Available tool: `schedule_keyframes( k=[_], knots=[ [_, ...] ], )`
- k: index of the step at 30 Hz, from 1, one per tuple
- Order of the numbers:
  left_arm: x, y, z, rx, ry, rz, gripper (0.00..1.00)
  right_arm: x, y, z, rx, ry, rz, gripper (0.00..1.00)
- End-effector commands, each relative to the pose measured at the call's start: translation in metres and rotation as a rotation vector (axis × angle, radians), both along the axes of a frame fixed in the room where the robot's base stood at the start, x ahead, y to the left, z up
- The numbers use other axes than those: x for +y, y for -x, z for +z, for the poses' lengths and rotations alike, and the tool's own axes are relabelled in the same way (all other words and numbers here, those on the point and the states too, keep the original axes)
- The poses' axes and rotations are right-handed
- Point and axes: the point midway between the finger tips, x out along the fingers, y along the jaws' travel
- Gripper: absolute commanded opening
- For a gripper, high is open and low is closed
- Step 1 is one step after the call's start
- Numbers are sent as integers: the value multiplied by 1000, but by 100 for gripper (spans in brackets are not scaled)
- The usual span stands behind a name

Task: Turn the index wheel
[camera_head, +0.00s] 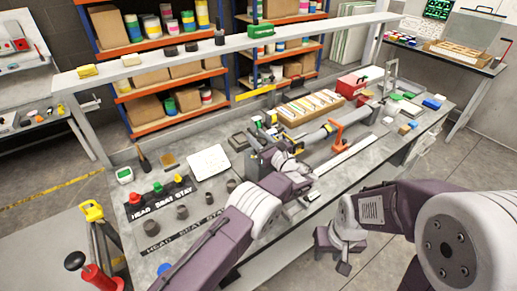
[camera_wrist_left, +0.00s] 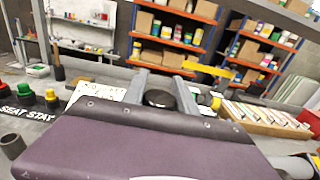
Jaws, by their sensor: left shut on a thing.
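My left gripper (camera_wrist_left: 163,90) reaches over the bench, and its two grey fingers stand on either side of a dark round wheel (camera_wrist_left: 160,98) in the left wrist view. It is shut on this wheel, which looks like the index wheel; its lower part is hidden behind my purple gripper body. In the head view my left gripper (camera_head: 256,158) is at the bench middle, left of the long grey tube (camera_head: 309,139), and the wheel is mostly hidden there. My right gripper (camera_head: 341,264) hangs low by the bench's front edge, apart from the wheel; its finger gap is unclear.
A white sheet (camera_head: 209,161) lies left of my left gripper. Red, green and yellow capped pieces (camera_head: 158,188) and several dark cups (camera_head: 182,212) stand further left. A box of coloured strips (camera_head: 311,106) lies behind the tube. An overhead shelf (camera_head: 230,45) spans the back.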

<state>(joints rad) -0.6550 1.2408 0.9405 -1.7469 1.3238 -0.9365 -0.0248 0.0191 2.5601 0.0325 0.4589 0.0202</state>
Motion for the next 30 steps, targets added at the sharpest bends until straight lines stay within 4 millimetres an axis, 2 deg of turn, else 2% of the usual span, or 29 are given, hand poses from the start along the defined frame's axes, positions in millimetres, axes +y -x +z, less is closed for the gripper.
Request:
schedule_keyframes(
  k=[1,3,12,30],
  knots=[
    [0,0,-7,-2,3,18,0,0,0,-14,0,0,0,36],
    [1,1,-7,0,2,42,0,0,0,-21,0,0,0,36],
    [2,2,-4,0,0,114,0,0,0,-42,0,0,0,36],
    [3,2,0,1,-3,137,0,0,0,-47,0,0,0,36]
  ],
)
